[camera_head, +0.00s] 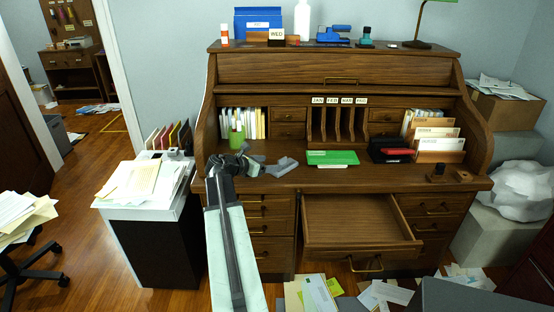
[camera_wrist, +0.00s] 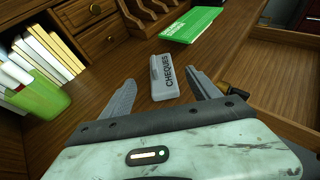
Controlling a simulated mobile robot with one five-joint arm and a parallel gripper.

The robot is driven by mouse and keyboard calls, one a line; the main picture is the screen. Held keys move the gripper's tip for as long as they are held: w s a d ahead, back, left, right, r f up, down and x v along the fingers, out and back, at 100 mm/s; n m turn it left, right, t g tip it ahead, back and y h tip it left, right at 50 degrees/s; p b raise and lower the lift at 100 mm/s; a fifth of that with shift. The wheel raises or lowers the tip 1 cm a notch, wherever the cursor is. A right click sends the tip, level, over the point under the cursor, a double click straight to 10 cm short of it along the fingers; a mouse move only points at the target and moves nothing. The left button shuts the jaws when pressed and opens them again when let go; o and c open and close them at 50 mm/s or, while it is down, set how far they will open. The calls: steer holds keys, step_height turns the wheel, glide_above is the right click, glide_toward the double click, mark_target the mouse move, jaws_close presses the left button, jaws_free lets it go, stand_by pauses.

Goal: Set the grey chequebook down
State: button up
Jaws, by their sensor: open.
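The grey chequebook (camera_wrist: 164,80), marked CHEQUES, appears to lie flat on the wooden desk top in the wrist view. My gripper (camera_wrist: 160,86) is open, with one finger on each side of the chequebook and a visible gap to both. In the head view my gripper (camera_head: 252,163) is low over the left part of the desk, and a grey shape at its front looks like the chequebook (camera_head: 284,167). A green chequebook (camera_head: 332,157) lies to the right of it and also shows in the wrist view (camera_wrist: 193,24).
A green cup (camera_head: 236,138) and upright books stand behind my gripper. An open, empty drawer (camera_head: 360,222) juts out below the desk front. Pigeonholes (camera_head: 337,122) stand behind. A black and red item (camera_head: 391,149) and envelopes (camera_head: 436,143) occupy the right. Papers litter the floor.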

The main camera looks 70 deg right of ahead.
steer(key=shift+w+a+r, duration=0.25)
steer(key=shift+a, duration=0.3)
steer(key=w+a+f+m+t+y, duration=0.2)
steer(key=w+a+f, duration=0.2)
steer(key=w+a, duration=0.5)
steer(key=w+a+f+m+t+y, duration=0.25)
steer(key=w+a, duration=0.35)
steer(key=a, duration=0.7)
steer(key=w+a+f+m+t+y, duration=0.1)
steer(key=w+a+f+m, duration=0.25)
steer(key=w+a, duration=0.55)
steer(key=a+f+m+y, duration=0.2)
steer(key=a+y, duration=0.1)
steer(key=a, duration=1.6)
steer(key=a+f+m+y, duration=0.2)
steer(key=a+m+y, duration=0.1)
steer(key=a, duration=1.7)
steer(key=shift+s+f+y, duration=0.25)
steer(key=shift+f+y, duration=0.15)
steer(key=shift+y, duration=0.05)
